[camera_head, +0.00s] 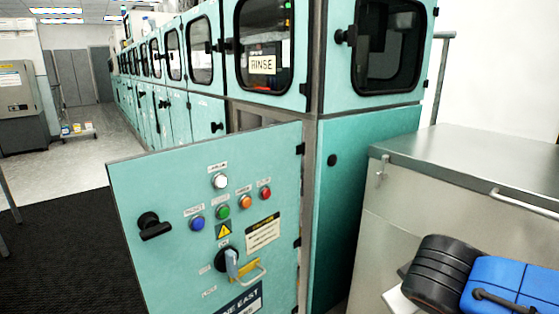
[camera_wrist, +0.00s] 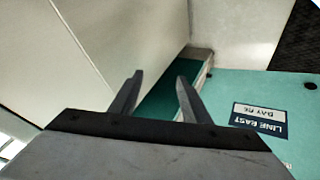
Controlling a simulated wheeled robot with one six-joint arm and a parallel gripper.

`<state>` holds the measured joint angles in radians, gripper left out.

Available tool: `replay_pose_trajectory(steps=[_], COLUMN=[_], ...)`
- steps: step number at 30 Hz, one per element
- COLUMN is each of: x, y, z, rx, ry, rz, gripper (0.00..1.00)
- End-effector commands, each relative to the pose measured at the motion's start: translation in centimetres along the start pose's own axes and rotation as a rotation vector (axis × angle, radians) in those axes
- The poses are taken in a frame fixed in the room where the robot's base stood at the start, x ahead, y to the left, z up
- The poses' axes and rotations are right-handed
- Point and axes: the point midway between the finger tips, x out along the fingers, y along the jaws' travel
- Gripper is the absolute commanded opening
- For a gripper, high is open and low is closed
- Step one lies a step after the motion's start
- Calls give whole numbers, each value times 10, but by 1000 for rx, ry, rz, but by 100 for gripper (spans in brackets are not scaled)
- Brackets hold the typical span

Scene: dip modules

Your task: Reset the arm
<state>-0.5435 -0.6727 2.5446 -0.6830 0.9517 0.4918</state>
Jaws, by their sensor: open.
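My gripper (camera_wrist: 160,78) shows in the wrist view with its two dark fingers apart and nothing between them. It points into a narrow gap between a pale grey flat surface on the left and a teal panel (camera_wrist: 245,90) on the right. The panel's dark blue "LINE EAST" label (camera_wrist: 260,118) appears upside down there. No contact between fingers and panel is visible.
The door carries coloured buttons (camera_head: 246,202), a rotary switch (camera_head: 231,263) and a yellow-backed handle. A grey metal chest (camera_head: 450,170) stands close at right. Teal cabinets with windows (camera_head: 265,40), one signed "RINSE", run back. Free floor (camera_head: 60,180) lies at left.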

Motion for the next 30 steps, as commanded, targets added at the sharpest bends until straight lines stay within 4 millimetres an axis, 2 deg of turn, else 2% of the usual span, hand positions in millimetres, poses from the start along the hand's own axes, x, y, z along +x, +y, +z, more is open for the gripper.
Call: replay_pose_trajectory(steps=[6, 13, 21, 30], x=[1, -4, -13, -17], y=[6, 4, -2, -5], z=[32, 54, 63, 63], rx=[118, 242, 371, 418], ry=[-100, -161, -174, -165], rz=[-72, -164, -261, -299], gripper=[43, 43, 43, 43])
